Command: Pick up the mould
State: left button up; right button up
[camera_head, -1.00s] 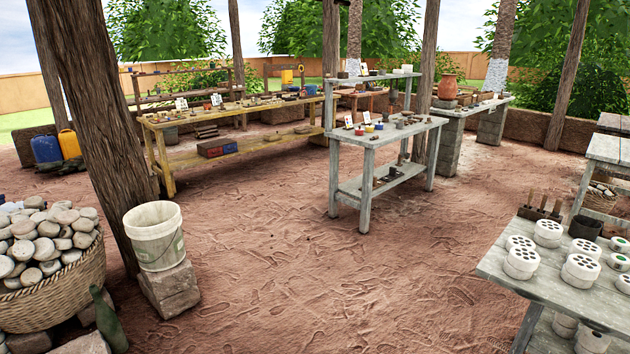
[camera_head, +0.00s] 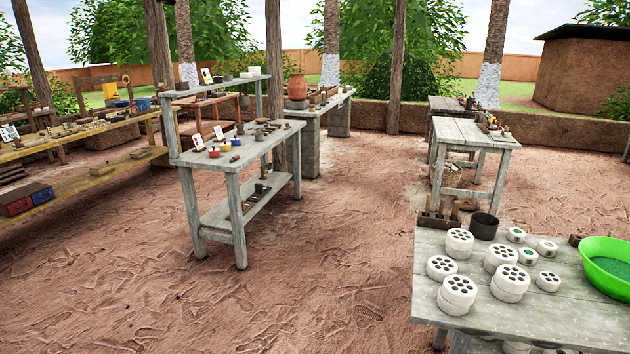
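I cannot tell for sure which thing is the mould. Several white round pieces with dark holes, such as one at the front (camera_head: 457,294) and one behind it (camera_head: 459,243), stand on the grey table (camera_head: 540,322) at the lower right. Some are stacked in twos. Smaller white round pieces with green or dark centres (camera_head: 516,235) lie behind and to the right of them. The grey two-tier table (camera_head: 232,172) in the middle holds small pots and tools too small to make out. Neither of my grippers shows in the head view.
A green basin (camera_head: 607,265) and a dark pot (camera_head: 484,226) stand on the near right table. Another grey table (camera_head: 470,133) stands behind it. A yellow bench (camera_head: 95,165) is at the left. Wooden posts (camera_head: 275,90) rise among the tables. Open sandy floor (camera_head: 300,290) lies in the middle.

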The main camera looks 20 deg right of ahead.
aim_at(546, 249)
jog(key=i+l+z, duration=0.1)
jog(key=i+z, duration=0.35)
jog(key=i, duration=0.4)
jog(key=i+j+z, duration=0.2)
jog(key=i+z, duration=0.2)
jog(key=i, duration=0.45)
